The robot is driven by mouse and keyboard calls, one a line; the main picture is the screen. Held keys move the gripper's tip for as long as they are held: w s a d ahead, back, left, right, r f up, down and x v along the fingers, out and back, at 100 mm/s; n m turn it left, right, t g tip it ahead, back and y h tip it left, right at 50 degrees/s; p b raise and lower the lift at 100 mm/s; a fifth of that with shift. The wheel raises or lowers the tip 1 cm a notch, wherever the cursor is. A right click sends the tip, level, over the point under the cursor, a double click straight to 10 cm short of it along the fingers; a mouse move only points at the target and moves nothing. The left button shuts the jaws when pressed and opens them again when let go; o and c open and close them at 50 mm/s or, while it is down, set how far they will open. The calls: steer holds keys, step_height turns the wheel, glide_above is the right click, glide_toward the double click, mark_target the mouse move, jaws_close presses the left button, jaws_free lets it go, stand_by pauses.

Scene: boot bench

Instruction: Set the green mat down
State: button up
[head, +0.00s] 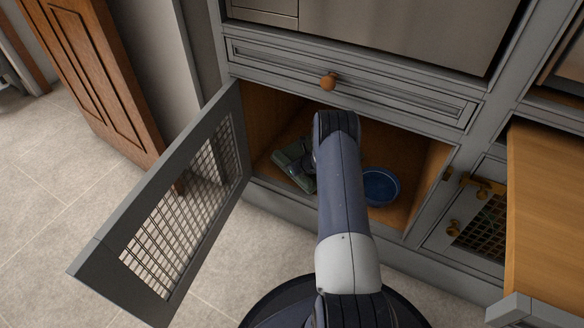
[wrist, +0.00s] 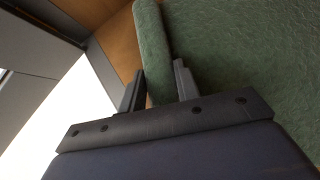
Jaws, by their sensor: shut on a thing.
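The green mat (head: 291,160) is inside the open cabinet, toward its left side, partly hidden behind my arm in the head view. In the wrist view the mat (wrist: 245,55) is large and textured, with a folded or rolled edge (wrist: 152,45) between my fingers. My gripper (wrist: 158,82) is shut on that edge. In the head view my gripper (head: 309,168) is mostly hidden by my own arm, next to the mat. I cannot tell whether the mat touches the cabinet floor.
A blue bowl (head: 381,187) stands on the wooden cabinet floor (head: 400,214), right of my arm. The mesh door (head: 185,195) is swung open at the left. A drawer (head: 390,92) is shut above the opening. A wooden surface (head: 548,200) juts out at the right.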

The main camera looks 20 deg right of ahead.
steer(key=shift+f, duration=0.1)
steer(key=o, duration=1.1)
steer(key=shift+r, duration=0.35)
steer(key=p+v, duration=0.3)
steer(key=v, duration=0.8)
steer(key=shift+s+d+r, duration=0.1)
steer(key=shift+s+r, duration=0.1)
steer(key=shift+s, duration=0.2)
